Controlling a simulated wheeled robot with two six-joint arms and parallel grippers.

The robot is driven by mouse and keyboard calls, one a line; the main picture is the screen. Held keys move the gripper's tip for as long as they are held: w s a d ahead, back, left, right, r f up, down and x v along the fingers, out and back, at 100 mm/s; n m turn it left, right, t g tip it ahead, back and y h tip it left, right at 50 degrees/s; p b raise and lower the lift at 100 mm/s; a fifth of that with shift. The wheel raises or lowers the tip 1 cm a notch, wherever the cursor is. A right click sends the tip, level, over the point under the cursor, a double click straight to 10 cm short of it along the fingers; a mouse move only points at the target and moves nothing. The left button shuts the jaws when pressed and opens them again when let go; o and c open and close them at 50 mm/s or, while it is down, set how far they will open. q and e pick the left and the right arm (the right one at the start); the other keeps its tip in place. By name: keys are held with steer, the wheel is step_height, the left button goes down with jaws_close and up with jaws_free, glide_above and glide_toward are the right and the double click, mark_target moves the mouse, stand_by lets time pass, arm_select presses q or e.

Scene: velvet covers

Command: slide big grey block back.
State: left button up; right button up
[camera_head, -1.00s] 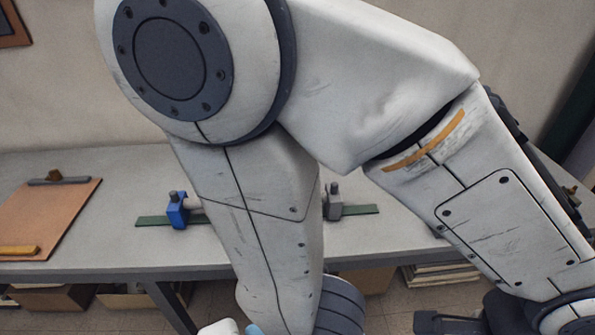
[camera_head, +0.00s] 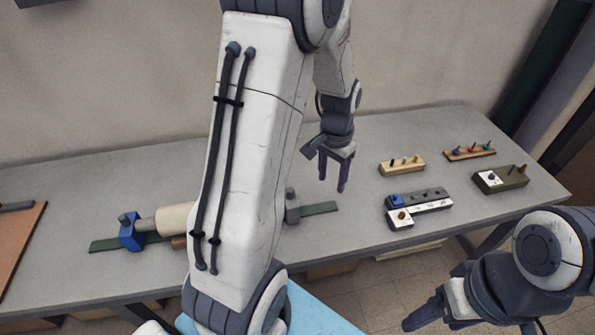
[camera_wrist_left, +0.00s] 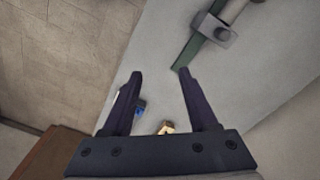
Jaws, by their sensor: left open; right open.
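The big grey block (camera_head: 292,207) sits on a green rail (camera_head: 320,208) on the grey table, just right of my left arm, which hides part of the rail. It also shows at the top of the left wrist view (camera_wrist_left: 209,30). A blue block (camera_head: 131,232) stands at the rail's left end, with a pale cylinder (camera_head: 176,219) beside it. My left gripper (camera_head: 332,180) is open and empty above the table, up and right of the grey block; its spread fingers show in the left wrist view (camera_wrist_left: 160,72). My right gripper (camera_head: 424,314) is low at the right, apart from the block.
A brown board (camera_head: 20,250) lies at the left. Table around the left gripper is bare.

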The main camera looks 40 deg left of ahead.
arm_select(q)
steer(key=a+f, duration=0.1)
steer(key=a, duration=0.3)
steer(key=a+f+n+p, duration=0.1)
steer(key=a, duration=0.3)
steer(key=a+f+n+p, duration=0.1)
steer(key=a+f, duration=0.1)
steer(key=a, duration=0.3)
steer(key=shift+s, duration=0.2)
step_height(320, 180, down, 10)
steer(key=shift+r+p, duration=0.15)
steer(key=shift+p, duration=0.7)
arm_select(e)
step_height(320, 180, up, 5)
steer(key=shift+f, duration=0.1)
arm_select(q)
jaws_close()
